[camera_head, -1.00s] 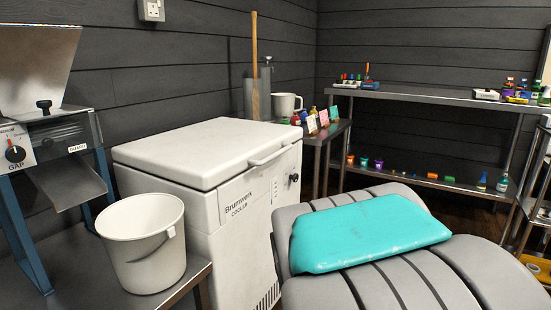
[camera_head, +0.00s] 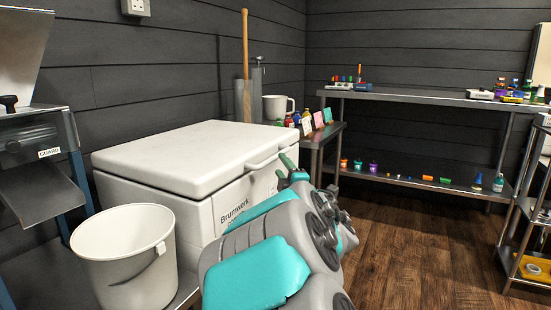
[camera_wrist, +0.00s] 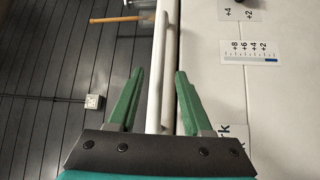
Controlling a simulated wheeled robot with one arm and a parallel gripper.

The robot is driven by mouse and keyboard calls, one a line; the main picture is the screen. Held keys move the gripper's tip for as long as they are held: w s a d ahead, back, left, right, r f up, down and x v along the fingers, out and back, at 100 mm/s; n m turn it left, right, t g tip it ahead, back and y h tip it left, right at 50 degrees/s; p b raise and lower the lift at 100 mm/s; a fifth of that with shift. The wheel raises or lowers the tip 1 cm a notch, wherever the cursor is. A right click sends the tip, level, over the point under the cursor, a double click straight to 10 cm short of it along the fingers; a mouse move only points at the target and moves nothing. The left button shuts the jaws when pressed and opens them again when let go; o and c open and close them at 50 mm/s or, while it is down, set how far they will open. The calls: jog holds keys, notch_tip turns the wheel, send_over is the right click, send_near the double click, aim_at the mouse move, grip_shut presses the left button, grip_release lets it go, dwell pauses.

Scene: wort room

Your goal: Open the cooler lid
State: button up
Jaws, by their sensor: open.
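The white cooler (camera_head: 230,212) stands left of centre in the head view. Its lid (camera_head: 185,155) lies flat and shut on the body. The lid's white bar handle (camera_head: 265,161) runs along the front edge, and it also shows in the wrist view (camera_wrist: 167,50). My gripper (camera_head: 284,163) is at the handle's right part in the head view. In the wrist view its two green fingers (camera_wrist: 160,72) are apart, one on each side of the handle in the picture. I cannot tell whether they touch it. My arm hides part of the cooler's front.
A white bucket (camera_head: 127,255) stands close in front of the cooler at left. A grinder (camera_head: 40,150) is beyond it at left. A side table with a white jug (camera_head: 277,107) and bottles is behind the cooler. The wooden floor (camera_head: 415,245) at right is clear.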

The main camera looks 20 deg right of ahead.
aim_at(276, 157)
jog(key=w, duration=0.4)
jog(key=w+d+r, duration=0.1)
jog(key=w, duration=0.1)
jog(key=shift+w, duration=0.35)
jog(key=shift+f, duration=0.1)
grip_shut()
dwell(1.0)
